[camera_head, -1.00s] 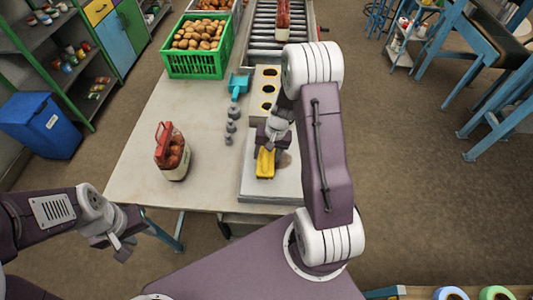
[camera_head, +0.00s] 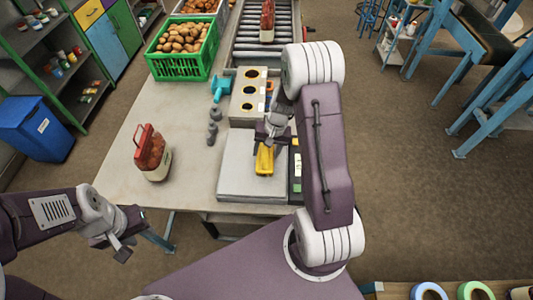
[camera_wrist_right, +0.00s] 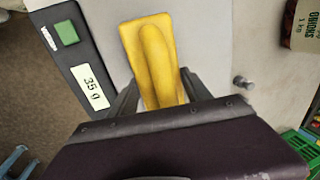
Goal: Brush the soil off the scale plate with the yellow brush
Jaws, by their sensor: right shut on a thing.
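The scale plate (camera_head: 238,165) is a pale square plate at the table's near edge. The yellow brush (camera_head: 264,160) is over its right part; it also shows in the right wrist view (camera_wrist_right: 152,50). My right gripper (camera_wrist_right: 157,95) is shut on the brush, a finger on each side. Whether the bristles touch the plate is hidden. I make out no clear soil on the visible plate; the part under the brush and arm is hidden. The scale's display (camera_wrist_right: 90,87) reads 35 g. My left gripper (camera_head: 129,236) is open and empty, off the table's near left corner.
A red-topped sack (camera_head: 152,153) stands left of the scale. Grey weights (camera_head: 212,130) and a teal scoop (camera_head: 221,88) lie behind it. A block with round holes (camera_head: 248,95) and a green potato crate (camera_head: 183,48) are farther back, beside a roller conveyor (camera_head: 262,52).

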